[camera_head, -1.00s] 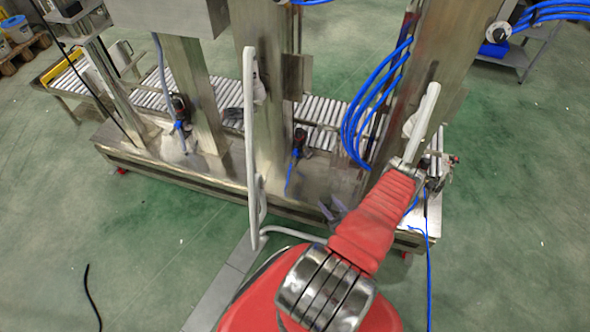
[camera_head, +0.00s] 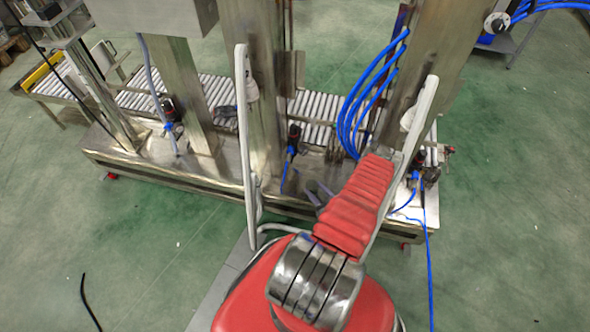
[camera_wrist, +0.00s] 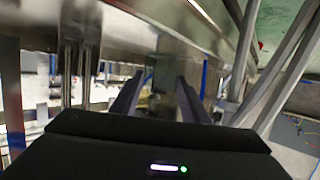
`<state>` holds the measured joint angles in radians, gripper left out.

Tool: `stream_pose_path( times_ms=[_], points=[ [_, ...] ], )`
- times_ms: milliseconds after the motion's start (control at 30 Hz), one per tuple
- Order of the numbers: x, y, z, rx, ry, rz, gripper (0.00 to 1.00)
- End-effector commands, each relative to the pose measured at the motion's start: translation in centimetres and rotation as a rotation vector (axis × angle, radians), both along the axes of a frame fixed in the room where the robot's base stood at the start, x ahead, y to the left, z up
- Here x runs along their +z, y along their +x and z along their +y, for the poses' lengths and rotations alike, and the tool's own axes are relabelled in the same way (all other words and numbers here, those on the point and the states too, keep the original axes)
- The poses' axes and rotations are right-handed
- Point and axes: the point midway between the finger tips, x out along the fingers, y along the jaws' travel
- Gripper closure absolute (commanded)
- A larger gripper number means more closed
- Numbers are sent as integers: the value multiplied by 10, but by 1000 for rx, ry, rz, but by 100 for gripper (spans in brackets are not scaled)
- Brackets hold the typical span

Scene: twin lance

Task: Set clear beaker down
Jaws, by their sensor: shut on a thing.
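My gripper (camera_wrist: 158,98) shows in the wrist view as two dark fingers reaching forward, set apart with a narrow gap. A faint, see-through patch lies between them, where the clear beaker is held; its outline and rim cannot be made out. In the head view my gripper (camera_head: 318,192) shows only as small dark fingertips beside my red arm, low in front of the steel machine. The beaker cannot be picked out there. I cannot tell whether it touches any surface.
A steel machine base (camera_head: 215,165) with upright columns stands close ahead. A roller conveyor (camera_head: 210,90) runs behind the columns. Blue hoses (camera_head: 352,115) hang by the right column, and another blue hose (camera_head: 428,260) trails to the floor. Green floor (camera_head: 150,250) is open at front left.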

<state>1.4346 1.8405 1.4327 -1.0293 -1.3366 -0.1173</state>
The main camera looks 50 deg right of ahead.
Motion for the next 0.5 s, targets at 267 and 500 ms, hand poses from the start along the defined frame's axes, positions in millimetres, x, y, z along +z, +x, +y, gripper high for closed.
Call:
stream_pose_path(
  times_ms=[267,500],
  points=[
    [0,45,-17,4,-3,0,84],
    [0,85,-33,3,-3,0,84]
  ],
)
